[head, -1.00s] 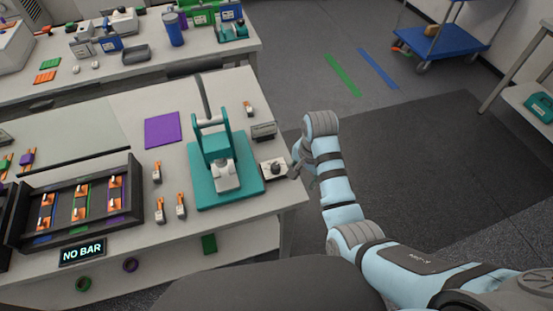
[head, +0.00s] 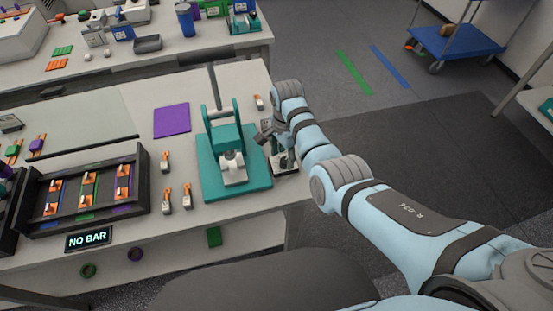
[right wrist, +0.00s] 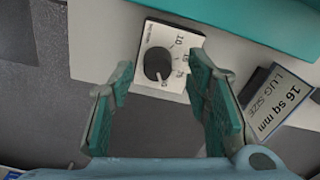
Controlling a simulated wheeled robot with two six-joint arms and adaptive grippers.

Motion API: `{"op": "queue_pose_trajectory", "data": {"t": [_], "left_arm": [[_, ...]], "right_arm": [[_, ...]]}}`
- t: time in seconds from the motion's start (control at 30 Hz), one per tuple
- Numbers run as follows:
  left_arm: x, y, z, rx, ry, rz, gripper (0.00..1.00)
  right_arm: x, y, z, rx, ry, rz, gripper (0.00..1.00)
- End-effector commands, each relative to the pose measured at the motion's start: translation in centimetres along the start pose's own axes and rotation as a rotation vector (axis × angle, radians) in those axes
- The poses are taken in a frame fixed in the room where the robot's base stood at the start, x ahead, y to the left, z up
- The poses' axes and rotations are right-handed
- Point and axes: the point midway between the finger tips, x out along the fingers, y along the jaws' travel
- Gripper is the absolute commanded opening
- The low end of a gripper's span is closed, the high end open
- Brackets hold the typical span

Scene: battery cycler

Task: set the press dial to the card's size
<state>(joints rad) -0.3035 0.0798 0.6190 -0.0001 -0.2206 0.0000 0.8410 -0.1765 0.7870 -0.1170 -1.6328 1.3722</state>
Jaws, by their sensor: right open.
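The press (head: 228,160) is teal with an upright lever and stands on the bench. Its dial is a black round knob (right wrist: 157,63) on a white plate (right wrist: 184,86) with printed numbers; "10" reads clearly, the others are hard to read. A light mark shows at the knob's lower edge in the right wrist view. The card (right wrist: 281,101) reads "16 sq mm LUG SIZE" and lies to the right of the dial there. My right gripper (right wrist: 161,70) is open, its fingers on either side of the knob in that view and apart from it. It also shows in the head view (head: 274,150), partly covering the dial plate. My left gripper is out of view.
A dark rack (head: 32,226) with orange-tipped pieces and a "NO BAR" sign (head: 88,238) stand at the left. Several loose lugs (head: 167,200) lie left of the press. A purple mat (head: 172,120) lies behind them.

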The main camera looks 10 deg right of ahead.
Motion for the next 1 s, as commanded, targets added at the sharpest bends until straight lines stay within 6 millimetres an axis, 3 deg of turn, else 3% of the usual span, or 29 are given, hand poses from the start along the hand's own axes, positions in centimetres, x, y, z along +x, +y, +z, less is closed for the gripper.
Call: {"op": "queue_pose_trajectory", "data": {"t": [0.03, 0.1, 0.37, 0.47, 0.67, 1.0], "left_arm": [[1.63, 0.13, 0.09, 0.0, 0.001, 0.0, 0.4], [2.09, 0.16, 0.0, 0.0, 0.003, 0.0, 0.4], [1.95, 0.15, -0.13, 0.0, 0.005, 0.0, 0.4], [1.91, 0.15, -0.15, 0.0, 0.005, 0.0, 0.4], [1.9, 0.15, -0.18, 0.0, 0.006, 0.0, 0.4], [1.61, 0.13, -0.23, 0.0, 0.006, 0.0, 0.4]], "right_arm": [[1.74, 0.16, -0.04, 0.001, -0.001, 0.004, 0.44], [2.16, 0.15, -0.03, 0.001, -0.001, 0.004, 0.44], [1.93, 0.03, 0.08, -0.002, 0.0, 0.002, 0.44], [1.89, 0.02, 0.1, -0.003, 0.0, 0.002, 0.33], [1.88, 0.02, 0.11, -0.003, 0.0, 0.003, 0.01], [1.78, 0.0, 0.11, -0.031, -0.001, 0.002, 0.0]]}}
